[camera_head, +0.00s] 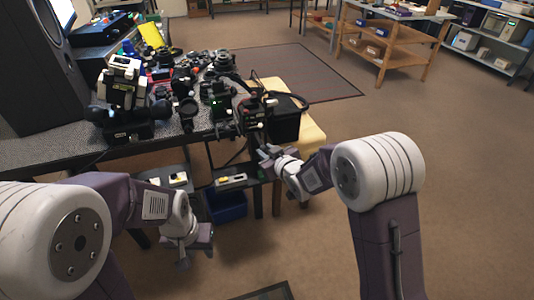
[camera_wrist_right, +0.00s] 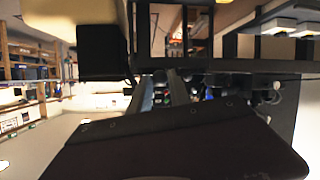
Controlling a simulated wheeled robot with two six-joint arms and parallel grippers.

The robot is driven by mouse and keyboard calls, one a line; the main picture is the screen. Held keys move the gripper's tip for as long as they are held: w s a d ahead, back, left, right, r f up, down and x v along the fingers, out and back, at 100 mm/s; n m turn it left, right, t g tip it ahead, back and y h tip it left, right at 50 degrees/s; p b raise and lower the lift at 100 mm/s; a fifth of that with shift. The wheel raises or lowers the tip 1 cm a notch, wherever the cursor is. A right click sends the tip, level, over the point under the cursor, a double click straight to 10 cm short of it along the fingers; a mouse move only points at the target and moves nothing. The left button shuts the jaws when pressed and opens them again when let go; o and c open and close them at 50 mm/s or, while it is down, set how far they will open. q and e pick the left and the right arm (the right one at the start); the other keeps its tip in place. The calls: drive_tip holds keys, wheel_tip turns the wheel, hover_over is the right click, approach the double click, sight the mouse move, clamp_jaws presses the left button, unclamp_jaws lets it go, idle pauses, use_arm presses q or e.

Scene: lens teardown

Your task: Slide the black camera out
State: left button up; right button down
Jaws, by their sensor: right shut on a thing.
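Several black cameras and lens parts crowd the far-left table. A black camera-like unit (camera_head: 253,108) with a little red stands at the table's right end; I cannot tell whether it is the task's camera. My right gripper (camera_head: 265,153) is just in front of and below that end. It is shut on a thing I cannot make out. In the right wrist view the fingers (camera_wrist_right: 179,88) show only narrowly, above a large dark shape. My left gripper (camera_head: 190,248) hangs low in front of the table, away from the cameras; its opening is unclear.
A black bin (camera_head: 284,120) stands on a yellow surface (camera_head: 312,134) right of the table end. A blue bin (camera_head: 226,205) sits below the table (camera_head: 75,148). A black monitor or speaker stands at far left. Floor to the right is open, with wooden shelves (camera_head: 390,45) behind.

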drive_tip(key=shift+s+f, duration=0.1)
drive_tip(key=shift+f, duration=0.05)
drive_tip(key=c, duration=1.5)
unclamp_jaws()
drive_tip(key=shift+s+d+r, duration=0.1)
drive_tip(key=shift+s+r, duration=0.05)
drive_tip(key=shift+r, duration=0.05)
drive_tip(key=p+v, duration=0.2)
drive_tip(key=v, duration=0.6)
drive_tip(key=shift+s, duration=0.35)
drive_tip(key=shift+d+r, duration=0.1)
drive_tip(key=shift+r, duration=0.05)
